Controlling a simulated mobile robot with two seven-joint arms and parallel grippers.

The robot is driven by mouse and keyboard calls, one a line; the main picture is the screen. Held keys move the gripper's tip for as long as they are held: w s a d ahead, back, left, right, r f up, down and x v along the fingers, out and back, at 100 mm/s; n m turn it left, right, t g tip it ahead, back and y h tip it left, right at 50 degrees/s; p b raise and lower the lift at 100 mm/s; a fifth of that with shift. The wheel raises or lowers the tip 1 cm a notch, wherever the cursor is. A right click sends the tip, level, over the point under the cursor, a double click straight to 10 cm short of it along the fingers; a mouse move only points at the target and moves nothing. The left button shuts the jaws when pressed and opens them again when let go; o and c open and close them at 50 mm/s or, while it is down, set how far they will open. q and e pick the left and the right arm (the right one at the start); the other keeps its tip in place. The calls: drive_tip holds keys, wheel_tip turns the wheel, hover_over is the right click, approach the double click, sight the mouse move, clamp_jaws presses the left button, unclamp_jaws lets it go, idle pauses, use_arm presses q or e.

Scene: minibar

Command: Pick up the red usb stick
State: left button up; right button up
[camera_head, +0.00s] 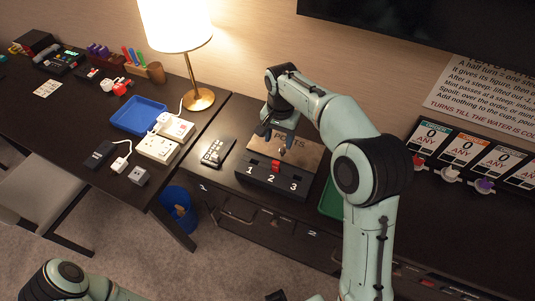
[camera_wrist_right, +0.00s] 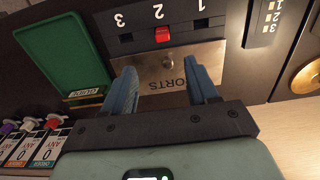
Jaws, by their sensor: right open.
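The red usb stick (camera_head: 275,165) sits in the middle port, by the number 2, on the front of a dark ports box (camera_head: 262,183). It also shows in the right wrist view (camera_wrist_right: 162,35), flanked by empty dark slots at 1 and 3. My right gripper (camera_head: 276,134) is over the box's metal top plate, behind the stick. In the wrist view its two blue fingers (camera_wrist_right: 162,84) are spread apart with nothing between them. They are apart from the stick. Part of my left arm shows at the lower left of the head view; its gripper does not show clearly.
A green tray (camera_wrist_right: 62,55) lies beside the box. A dark labelled panel (camera_head: 216,152) lies on its other side, near a brass lamp (camera_head: 199,98). A blue tray (camera_head: 138,115) and white power blocks (camera_head: 157,148) are further left. Score cards (camera_head: 465,149) stand at right.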

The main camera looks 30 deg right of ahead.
drive_tip(key=b, duration=0.1)
hover_over(276, 162)
wheel_tip(276, 162, down, 8)
drive_tip(key=shift+s+d+r, duration=0.15)
drive_tip(key=shift+r, duration=0.1)
drive_tip(key=shift+f, duration=2.95)
drive_tip(key=shift+w, duration=0.2)
clamp_jaws()
